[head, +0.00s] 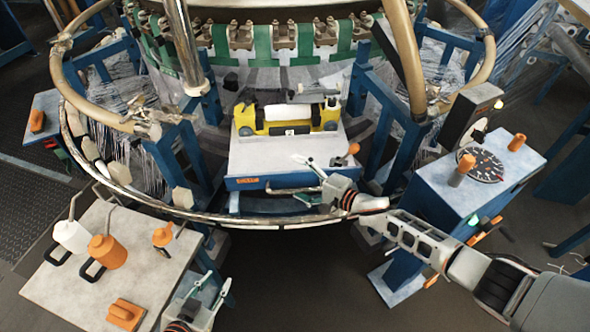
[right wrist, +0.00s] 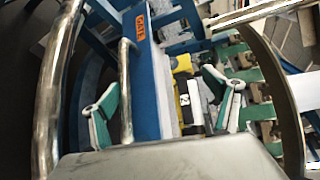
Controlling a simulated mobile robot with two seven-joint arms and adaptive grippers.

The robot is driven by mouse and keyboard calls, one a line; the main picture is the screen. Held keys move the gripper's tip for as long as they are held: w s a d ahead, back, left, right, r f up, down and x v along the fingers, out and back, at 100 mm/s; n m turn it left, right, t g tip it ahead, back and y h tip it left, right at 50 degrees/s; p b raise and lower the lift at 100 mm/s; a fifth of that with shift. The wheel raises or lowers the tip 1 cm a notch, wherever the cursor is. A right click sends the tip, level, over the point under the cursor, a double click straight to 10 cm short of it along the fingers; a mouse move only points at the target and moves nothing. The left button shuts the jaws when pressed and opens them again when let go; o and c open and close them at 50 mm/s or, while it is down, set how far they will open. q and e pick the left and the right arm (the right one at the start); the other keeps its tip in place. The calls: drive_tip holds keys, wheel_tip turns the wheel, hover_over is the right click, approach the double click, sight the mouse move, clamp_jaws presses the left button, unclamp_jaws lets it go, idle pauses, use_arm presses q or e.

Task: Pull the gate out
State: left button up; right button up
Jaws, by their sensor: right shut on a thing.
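The gate (head: 262,181) is a grey-topped block with a blue front, an orange label and a metal bar handle (head: 285,190), set in the ring of the loom. In the right wrist view the handle (right wrist: 125,85) runs beside the blue front (right wrist: 145,75) labelled GATE. My right gripper (head: 308,181) is at the handle's right end, shut on it, with one green-padded finger outside the bar and the other over the gate's top. The exact contact is hard to see. My left gripper (head: 211,286) is open and empty, low beside the left table.
The left table (head: 90,262) holds bottles and orange parts. A blue control box (head: 480,190) with a dial stands right. Floor before the gate is clear.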

drive_tip(key=shift+s+d+r, duration=0.1)
drive_tip(key=shift+d+r, duration=1)
drive_tip(key=shift+r, duration=0.15)
drive_tip(key=shift+p+v, duration=0.35)
drive_tip(key=shift+v, duration=0.55)
drive_tip(key=shift+c, duration=0.6)
drive_tip(key=shift+s+d+r, duration=0.1)
drive_tip(key=shift+s+d, duration=0.1)
drive_tip(key=shift+s, duration=0.15)
drive_tip(key=c, duration=1)
drive_tip(key=shift+s+d+f, duration=0.25)
drive_tip(key=shift+s+d, duration=0.3)
drive_tip(key=shift+c, duration=0.4)
drive_tip(key=shift+s+d, duration=0.25)
drive_tip(key=shift+s, duration=0.15)
